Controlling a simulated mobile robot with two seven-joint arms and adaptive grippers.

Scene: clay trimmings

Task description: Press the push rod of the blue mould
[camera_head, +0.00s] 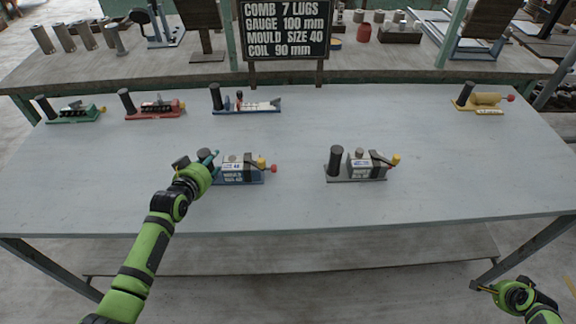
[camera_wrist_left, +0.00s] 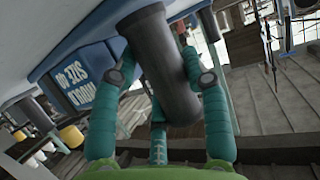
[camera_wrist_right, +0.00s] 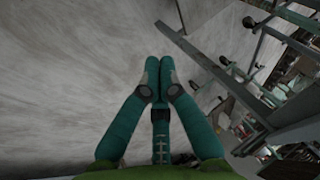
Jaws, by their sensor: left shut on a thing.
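The blue mould (camera_head: 240,178) sits on the grey table, left of centre, with a white label on its side. A red knob (camera_head: 273,169) sticks out at its right end, with a yellow knob (camera_head: 261,162) beside it. My left gripper (camera_head: 212,160) is at that end. In the left wrist view its fingers are closed around the dark cylinder (camera_wrist_left: 160,65), with the blue body (camera_wrist_left: 85,85) beyond. My right gripper (camera_head: 484,288) is off the table's front right; its fingertips meet, empty, in the right wrist view (camera_wrist_right: 158,75).
A grey mould (camera_head: 356,168) with a yellow knob stands to the right. Green (camera_head: 76,113), red (camera_head: 156,107) and blue-based (camera_head: 246,103) devices line the back left; a yellow one (camera_head: 485,100) is back right. A sign (camera_head: 288,30) stands behind. The table's front strip is clear.

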